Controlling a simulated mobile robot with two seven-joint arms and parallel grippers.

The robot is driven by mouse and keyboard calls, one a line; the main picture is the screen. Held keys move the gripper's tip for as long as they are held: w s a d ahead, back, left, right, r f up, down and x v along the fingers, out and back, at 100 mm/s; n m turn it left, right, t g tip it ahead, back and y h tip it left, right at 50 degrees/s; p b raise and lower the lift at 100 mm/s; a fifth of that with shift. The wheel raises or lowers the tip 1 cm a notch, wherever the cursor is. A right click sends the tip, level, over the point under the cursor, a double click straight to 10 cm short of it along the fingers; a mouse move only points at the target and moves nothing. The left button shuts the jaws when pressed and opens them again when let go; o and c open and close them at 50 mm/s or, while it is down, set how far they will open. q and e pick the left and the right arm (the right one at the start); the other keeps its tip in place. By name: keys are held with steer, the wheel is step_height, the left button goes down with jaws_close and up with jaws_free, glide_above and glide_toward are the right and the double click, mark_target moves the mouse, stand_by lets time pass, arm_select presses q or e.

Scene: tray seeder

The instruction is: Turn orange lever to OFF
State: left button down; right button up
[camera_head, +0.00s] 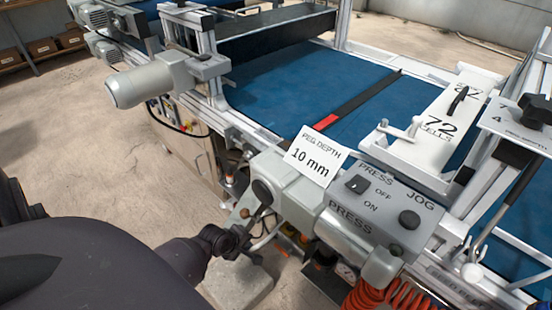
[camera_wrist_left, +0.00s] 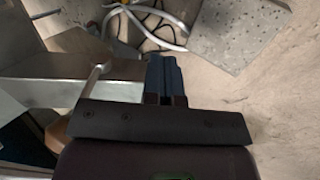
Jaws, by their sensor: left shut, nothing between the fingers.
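I cannot pick out the orange lever with certainty. Small orange parts (camera_head: 290,231) show below the grey motor housing, partly hidden and too small to tell their shape. My left gripper (camera_head: 250,238) is in front of the machine, beside these parts and to their left. In the left wrist view its dark fingers (camera_wrist_left: 163,68) are together, with nothing between them. A grey metal box-like part (camera_wrist_left: 70,80) lies close to the left of the fingers there. A brownish-orange patch (camera_wrist_left: 57,132) shows at the left, partly hidden by the gripper body. My right gripper is not in view.
A "PEG DEPTH 10 mm" sign (camera_head: 313,158) stands above. A coiled orange hose (camera_head: 385,297) hangs below. A blue belt (camera_head: 280,85) lies behind. Floor is open at left.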

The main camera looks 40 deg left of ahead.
arm_select(q)
steer(key=b, duration=0.8)
glide_toward(278, 248)
steer(key=f, duration=0.2)
steer(key=b+x, duration=0.1)
steer(key=x, duration=0.1)
steer(key=b+x, duration=0.1)
steer(key=x, duration=0.1)
steer(key=w+b+x, duration=0.1)
steer(key=x, duration=0.1)
steer(key=shift+r+b, duration=0.4)
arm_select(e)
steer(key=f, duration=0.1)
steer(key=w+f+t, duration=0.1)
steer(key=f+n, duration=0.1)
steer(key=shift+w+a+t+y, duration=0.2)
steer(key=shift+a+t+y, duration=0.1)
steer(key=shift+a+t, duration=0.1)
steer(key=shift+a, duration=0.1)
